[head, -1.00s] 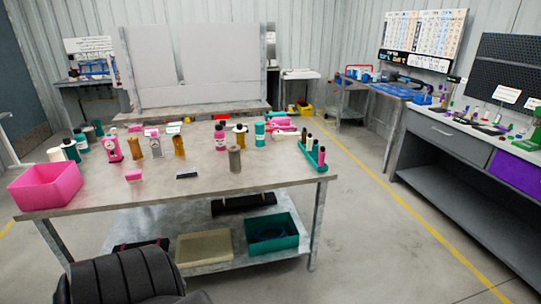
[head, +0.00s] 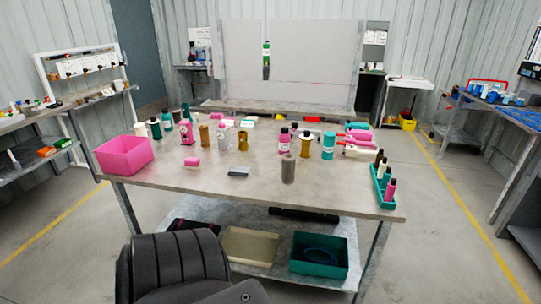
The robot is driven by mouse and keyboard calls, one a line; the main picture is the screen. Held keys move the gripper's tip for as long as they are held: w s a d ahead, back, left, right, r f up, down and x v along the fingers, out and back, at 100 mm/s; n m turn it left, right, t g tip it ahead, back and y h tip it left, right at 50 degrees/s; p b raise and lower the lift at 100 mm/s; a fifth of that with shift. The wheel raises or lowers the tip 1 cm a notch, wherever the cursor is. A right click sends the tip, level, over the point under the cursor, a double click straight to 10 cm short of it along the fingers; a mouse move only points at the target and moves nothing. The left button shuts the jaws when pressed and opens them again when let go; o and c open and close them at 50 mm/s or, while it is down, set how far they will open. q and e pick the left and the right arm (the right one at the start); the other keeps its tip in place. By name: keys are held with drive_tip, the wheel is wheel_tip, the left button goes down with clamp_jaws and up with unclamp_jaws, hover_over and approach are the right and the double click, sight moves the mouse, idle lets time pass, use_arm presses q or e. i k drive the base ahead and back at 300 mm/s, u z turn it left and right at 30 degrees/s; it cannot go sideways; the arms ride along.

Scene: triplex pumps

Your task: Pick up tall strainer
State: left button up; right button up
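No item in the head view can be told for certain as the tall strainer. A plain grey-brown upright cylinder (head: 288,168) stands near the middle front of the grey table (head: 330,190), apart from the other items. Small details on it are too coarse to read. Two brownish-gold cylinders, one (head: 204,135) and another (head: 243,141), stand farther back on the left half. Another gold one (head: 328,145) stands right of centre, beside a teal-and-white bottle.
A pink bin (head: 123,155) sits on the table's left end, a teal rack (head: 383,186) with bottles on its right end. A green item (head: 266,58) shows against the pale board (head: 310,65). Floor to the right is clear.

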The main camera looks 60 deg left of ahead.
sight(289, 159)
drive_tip(key=u, duration=0.5)
drive_tip(key=i, duration=0.6)
drive_tip(key=u, duration=0.55)
